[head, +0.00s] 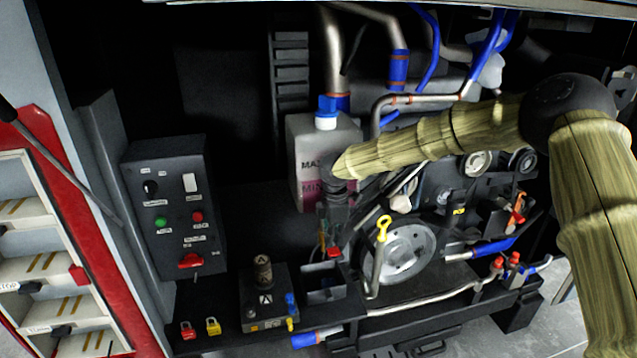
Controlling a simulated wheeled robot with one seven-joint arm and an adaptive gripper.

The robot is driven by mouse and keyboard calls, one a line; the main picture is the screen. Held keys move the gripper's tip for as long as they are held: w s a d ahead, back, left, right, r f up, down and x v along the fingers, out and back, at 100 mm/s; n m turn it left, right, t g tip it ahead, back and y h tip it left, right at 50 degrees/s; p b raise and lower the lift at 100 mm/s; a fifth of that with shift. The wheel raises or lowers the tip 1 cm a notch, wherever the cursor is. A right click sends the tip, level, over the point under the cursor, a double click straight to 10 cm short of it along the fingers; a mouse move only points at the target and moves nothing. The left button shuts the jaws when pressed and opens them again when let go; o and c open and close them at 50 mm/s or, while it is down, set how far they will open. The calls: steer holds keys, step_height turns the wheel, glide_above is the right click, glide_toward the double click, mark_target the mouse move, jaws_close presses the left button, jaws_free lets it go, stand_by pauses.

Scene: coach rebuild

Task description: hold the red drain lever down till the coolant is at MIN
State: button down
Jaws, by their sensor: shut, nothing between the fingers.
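The white coolant tank (301,140) with a blue cap stands at centre, marked MAX and MIN. Pink coolant (308,196) shows in its lower part, around the MIN marking; its exact level is hard to read, and my arm hides the tank's right side. My dark gripper (332,236) points down in front of the tank's lower right. It is shut and empty. A small red piece (333,252), possibly the drain lever, is just below the fingertips. I cannot tell whether they touch it or whether it is pressed down.
A control box (165,205) with a red switch stands at left. A black block (265,297) and red and yellow padlocks (213,326) are on the ledge. A pulley wheel (402,262), yellow-handled dipstick (383,228), pipes and red-handled valves (515,258) crowd the right.

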mark_target(333, 250)
steer(key=shift+f+b, duration=0.95)
steer(key=shift+f, duration=1.55)
stand_by(5.5)
